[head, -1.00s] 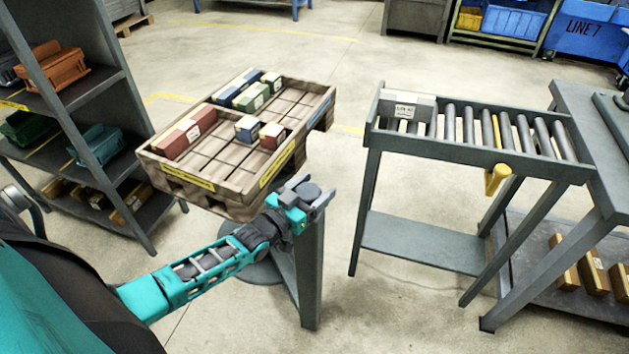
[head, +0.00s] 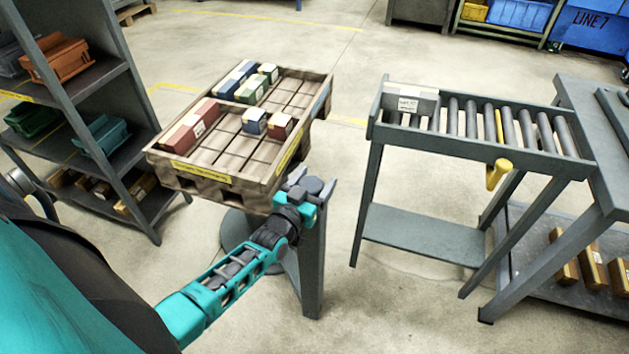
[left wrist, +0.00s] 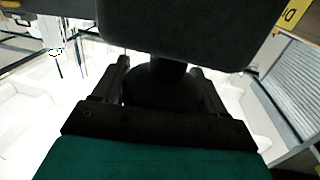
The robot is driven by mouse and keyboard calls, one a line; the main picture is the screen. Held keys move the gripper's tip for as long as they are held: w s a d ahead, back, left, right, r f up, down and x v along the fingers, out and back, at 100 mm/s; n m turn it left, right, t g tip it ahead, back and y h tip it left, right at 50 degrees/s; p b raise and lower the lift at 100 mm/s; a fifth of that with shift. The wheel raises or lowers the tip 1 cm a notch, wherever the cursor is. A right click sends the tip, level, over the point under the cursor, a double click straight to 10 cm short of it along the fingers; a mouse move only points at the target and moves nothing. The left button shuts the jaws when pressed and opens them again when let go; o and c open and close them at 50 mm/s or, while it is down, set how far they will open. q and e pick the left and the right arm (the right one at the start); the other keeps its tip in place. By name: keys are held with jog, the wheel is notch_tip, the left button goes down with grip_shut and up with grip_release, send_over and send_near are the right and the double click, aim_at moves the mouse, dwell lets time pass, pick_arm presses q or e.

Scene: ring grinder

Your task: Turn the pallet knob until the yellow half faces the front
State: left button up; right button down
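The wooden pallet (head: 205,183) sits on a round-based stand, with a yellow label strip on its front side and another on the near part of its right side. Red, blue and green boxes lie in its compartments. The grey pallet knob (head: 313,186) is on a post at the pallet's near right corner. My left gripper (head: 303,188) is at the knob. In the left wrist view its fingers (left wrist: 160,85) stand on either side of a dark round part and appear closed on it; a dark plate hides what lies beyond. My right gripper is not in view.
A roller conveyor (head: 470,150) with a grey box (head: 410,100) and a yellow handle (head: 498,173) stands at the right. A shelf rack (head: 118,110) with bins stands close to the pallet's left. Open floor lies between the post and the conveyor.

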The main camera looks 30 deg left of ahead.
pick_arm(q)
jog(key=o, duration=0.3)
jog(key=s, duration=0.8)
jog(key=s+d, duration=0.1)
jog(key=s, duration=0.4)
jog(key=shift+w, duration=0.1)
